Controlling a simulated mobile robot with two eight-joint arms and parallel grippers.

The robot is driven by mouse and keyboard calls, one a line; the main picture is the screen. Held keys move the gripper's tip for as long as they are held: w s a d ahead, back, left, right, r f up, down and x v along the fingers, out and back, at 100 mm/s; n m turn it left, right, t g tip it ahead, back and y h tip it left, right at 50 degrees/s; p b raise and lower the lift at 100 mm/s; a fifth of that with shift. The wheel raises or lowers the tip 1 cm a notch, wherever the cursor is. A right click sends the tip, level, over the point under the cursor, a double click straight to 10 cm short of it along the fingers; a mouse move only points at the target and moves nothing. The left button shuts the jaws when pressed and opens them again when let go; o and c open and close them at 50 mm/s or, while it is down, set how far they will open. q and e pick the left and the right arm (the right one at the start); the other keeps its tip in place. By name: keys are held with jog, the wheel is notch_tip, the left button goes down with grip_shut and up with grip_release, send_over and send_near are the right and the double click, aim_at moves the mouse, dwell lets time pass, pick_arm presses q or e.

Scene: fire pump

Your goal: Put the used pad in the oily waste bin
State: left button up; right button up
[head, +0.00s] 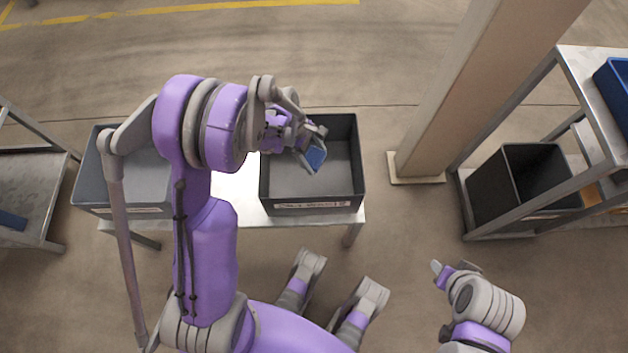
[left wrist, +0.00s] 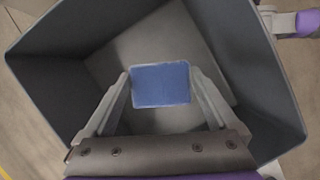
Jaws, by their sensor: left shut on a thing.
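The used pad is a small blue rectangle (head: 315,157); it also shows in the left wrist view (left wrist: 160,85). My left gripper (head: 309,153) is shut on it, with one finger at each side of the pad in the left wrist view. The oily waste bin (head: 347,195) is a dark grey open box with a white label on its front, on a light table. The pad and gripper are over the bin's opening, and the bin's floor shows empty around them. My right gripper (head: 436,267) is low at the right, away from the bin; its fingers are too small to judge.
A second grey bin (head: 95,190) stands left on the same table (head: 240,190), partly behind my left arm. A beige pillar (head: 450,120) rises right of the waste bin. A shelf rack (head: 590,75) with a black bin (head: 510,190) stands at the far right.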

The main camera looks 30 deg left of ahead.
aim_at(307, 155)
pick_arm(q)
jog(key=f+n+t+b, duration=0.1)
jog(key=n, duration=0.1)
jog(key=a+f+n+b, duration=0.1)
jog(key=f+n+b, duration=0.1)
jog(key=n, duration=0.1)
jog(key=shift+w+a+t+y, duration=0.15)
jog(key=shift+t+y, duration=0.15)
jog(key=shift+t, duration=0.1)
jog(key=shift+a+f+b, duration=0.1)
jog(key=shift+f+b, duration=0.1)
jog(key=shift+b, duration=0.1)
jog(key=shift+n, duration=0.3)
notch_tip(307, 155, down, 5)
jog(key=shift+w+f+b, duration=0.1)
jog(key=shift+b, duration=0.75)
jog(key=shift+f+b, duration=0.65)
jog(key=shift+f, duration=1.4)
pick_arm(e)
jog(key=s+x, duration=0.1)
jog(key=x, duration=0.7)
jog(key=shift+s+f, duration=0.35)
jog(key=shift+f, duration=0.1)
pick_arm(q)
jog(key=shift+f, duration=0.15)
jog(key=o, duration=1.1)
